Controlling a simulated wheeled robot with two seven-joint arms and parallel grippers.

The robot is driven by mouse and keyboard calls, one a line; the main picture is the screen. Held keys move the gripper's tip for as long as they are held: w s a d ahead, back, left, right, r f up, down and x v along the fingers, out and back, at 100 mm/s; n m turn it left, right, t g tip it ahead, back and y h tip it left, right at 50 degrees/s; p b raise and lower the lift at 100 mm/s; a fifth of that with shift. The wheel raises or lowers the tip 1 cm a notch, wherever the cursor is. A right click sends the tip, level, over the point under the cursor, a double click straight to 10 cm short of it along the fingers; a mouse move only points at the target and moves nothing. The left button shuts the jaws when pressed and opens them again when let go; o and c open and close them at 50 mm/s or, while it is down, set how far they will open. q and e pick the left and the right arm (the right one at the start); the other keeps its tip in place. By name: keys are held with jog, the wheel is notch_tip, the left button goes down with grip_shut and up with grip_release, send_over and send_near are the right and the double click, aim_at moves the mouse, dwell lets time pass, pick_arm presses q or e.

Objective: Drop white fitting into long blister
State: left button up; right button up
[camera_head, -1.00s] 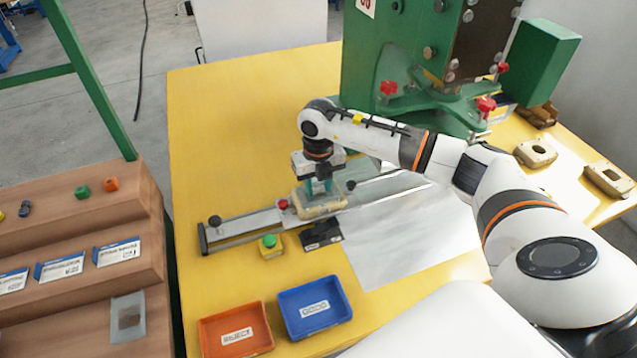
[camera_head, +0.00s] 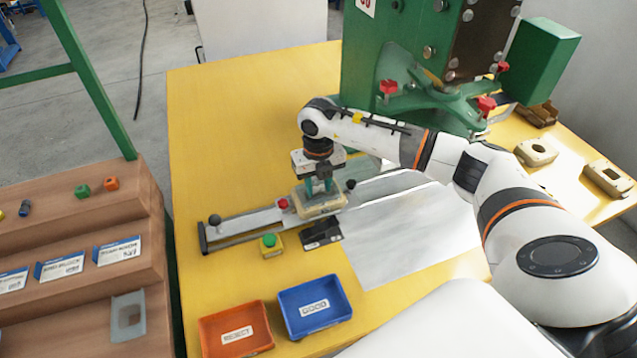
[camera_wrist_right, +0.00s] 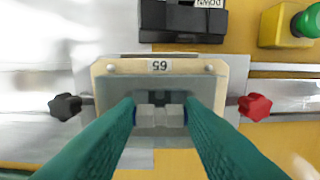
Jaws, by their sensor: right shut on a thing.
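My right gripper (camera_wrist_right: 160,116) points down over the cream fixture block (camera_wrist_right: 237,66) marked 65. It is shut on the white fitting (camera_wrist_right: 159,118), which looks pale grey with blue at its ends. A greyish clear blister (camera_wrist_right: 205,82) lies in the block, below the fitting. I cannot tell whether the fitting touches the blister floor. In the head view the same block (camera_head: 322,206) sits on the slide rail under my right gripper (camera_head: 320,190); the fitting is mostly hidden there. My left gripper is not in view.
A red knob (camera_wrist_right: 254,107) and a black knob (camera_wrist_right: 65,106) flank the block. A green button box (camera_head: 270,245), orange reject tray (camera_head: 236,331) and blue good tray (camera_head: 314,307) stand in front. The green press (camera_head: 410,60) stands behind right.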

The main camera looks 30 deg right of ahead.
jog(key=shift+f, duration=0.15)
jog(key=o, duration=1)
jog(key=c, duration=0.4)
jog(key=shift+r+p, duration=2.4)
jog(key=shift+r, duration=1.15)
